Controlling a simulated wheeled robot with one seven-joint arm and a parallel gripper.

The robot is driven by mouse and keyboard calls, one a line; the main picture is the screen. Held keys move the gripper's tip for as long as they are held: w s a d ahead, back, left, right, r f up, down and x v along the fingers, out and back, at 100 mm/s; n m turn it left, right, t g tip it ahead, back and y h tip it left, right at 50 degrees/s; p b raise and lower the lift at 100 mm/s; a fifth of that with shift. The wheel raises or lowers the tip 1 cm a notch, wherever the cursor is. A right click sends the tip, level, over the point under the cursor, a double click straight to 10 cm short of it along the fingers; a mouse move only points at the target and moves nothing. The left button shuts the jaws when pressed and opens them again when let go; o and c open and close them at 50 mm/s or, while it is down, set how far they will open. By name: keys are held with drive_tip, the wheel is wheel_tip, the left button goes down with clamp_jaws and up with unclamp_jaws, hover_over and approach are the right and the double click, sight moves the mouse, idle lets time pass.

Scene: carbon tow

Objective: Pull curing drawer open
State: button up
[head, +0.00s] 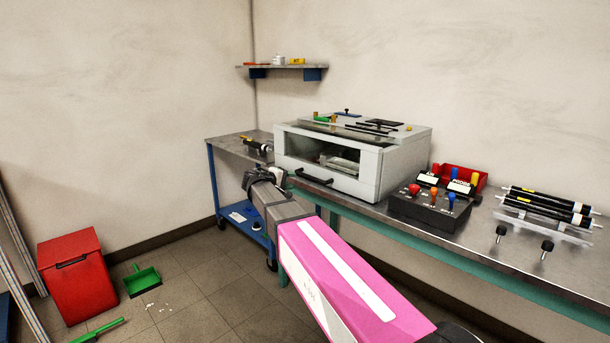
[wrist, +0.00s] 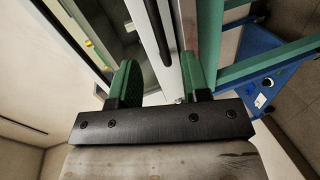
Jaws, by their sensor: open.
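The curing unit (head: 395,168) is a light grey box with a glass window, standing on the metal bench. A black bar handle (head: 314,178) sits low on its front, and the drawer front appears closed. My gripper (head: 277,176) is at the front left of the unit, close to the handle; its fingertips are small and hard to make out here. In the wrist view my gripper (wrist: 158,72) is open, with two green-padded fingers apart. The black handle bar (wrist: 158,30) runs between the fingers in the picture; contact cannot be told.
A control box with coloured levers (head: 432,203), a red bin (head: 468,172) and black rollers on a rack (head: 548,208) stand right of the unit. A blue cart (head: 247,222) is below left. A red box (head: 75,277) and green dustpan (head: 141,281) are on the floor.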

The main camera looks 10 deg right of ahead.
sight(309, 178)
drive_tip(key=shift+n, duration=0.4)
drive_tip(key=x, duration=1.2)
drive_tip(key=shift+w+d+r, duration=0.15)
drive_tip(key=shift+w+r, duration=0.2)
drive_tip(key=shift+w, duration=0.15)
clamp_jaws()
